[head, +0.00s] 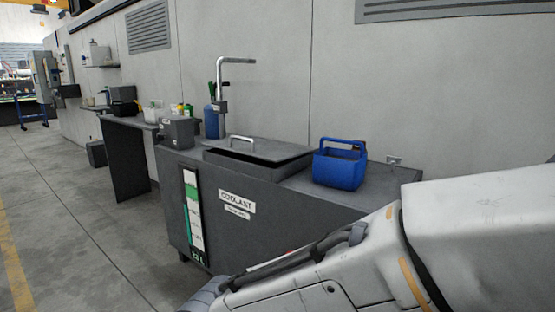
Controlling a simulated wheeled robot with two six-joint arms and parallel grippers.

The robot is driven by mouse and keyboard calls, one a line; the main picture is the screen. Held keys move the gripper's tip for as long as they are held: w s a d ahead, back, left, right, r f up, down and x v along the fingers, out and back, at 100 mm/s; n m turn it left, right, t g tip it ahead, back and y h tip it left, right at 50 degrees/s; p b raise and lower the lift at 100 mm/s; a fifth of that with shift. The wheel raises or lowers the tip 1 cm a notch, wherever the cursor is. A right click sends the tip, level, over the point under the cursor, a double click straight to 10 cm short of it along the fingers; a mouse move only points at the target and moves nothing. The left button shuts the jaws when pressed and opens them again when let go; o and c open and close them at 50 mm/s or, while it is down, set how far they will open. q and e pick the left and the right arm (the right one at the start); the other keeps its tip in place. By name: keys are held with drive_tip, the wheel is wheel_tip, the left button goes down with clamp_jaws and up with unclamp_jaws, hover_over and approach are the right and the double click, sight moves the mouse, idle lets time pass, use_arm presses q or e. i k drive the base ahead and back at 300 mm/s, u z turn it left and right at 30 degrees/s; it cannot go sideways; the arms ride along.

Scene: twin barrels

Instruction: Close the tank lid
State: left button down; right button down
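The grey coolant tank (283,213) stands against the wall in the middle of the head view, with a "COOLANT" label on its front. Its grey lid (270,151) is nearly flat over a raised rim on the tank top. A light metal handle (242,141) stands on the lid. A dark band shows under the lid's near edge; I cannot tell whether it is an open gap or the rim in shadow. My white arm fills the lower right, in front of the tank's lower right part. Neither gripper shows.
A blue caddy (340,165) stands on the tank top, close to the lid's right side. A grey box (177,133) and a bent metal pipe (222,90) are at the left and back. A dark bench (122,160) stands further left. The floor at left is clear.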

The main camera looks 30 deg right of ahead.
sight(267, 149)
drive_tip(key=z, duration=0.05)
drive_tip(key=k, duration=0.5)
drive_tip(key=u, duration=0.75)
drive_tip(key=i, duration=1.3)
drive_tip(key=z, duration=0.3)
